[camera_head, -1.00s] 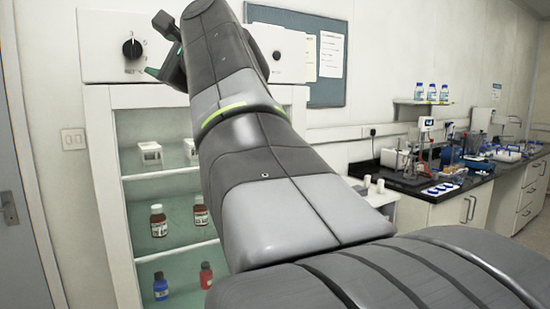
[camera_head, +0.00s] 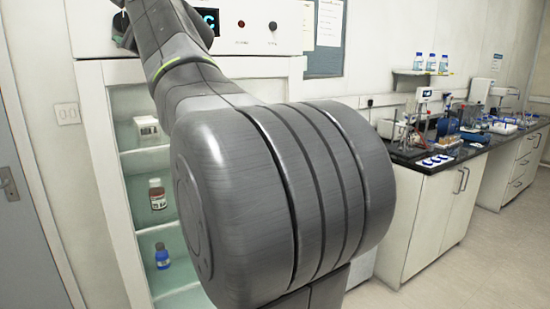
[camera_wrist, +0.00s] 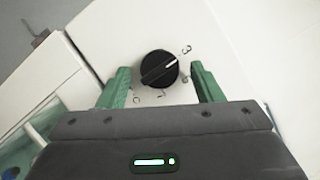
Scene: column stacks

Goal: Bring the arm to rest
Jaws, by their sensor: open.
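In the wrist view my gripper (camera_wrist: 160,68) is open, with its two green fingers spread on either side of a black knob (camera_wrist: 158,69). The knob sits on a white panel with printed marks around it. Nothing is seen held between the fingers. Whether the fingers touch the knob or the panel I cannot tell. In the head view my arm fills the middle and reaches up to the upper left. It hides most of my gripper and the panel's left part.
A lab bench (camera_head: 430,172) with equipment stands right. Floor is clear at lower right.

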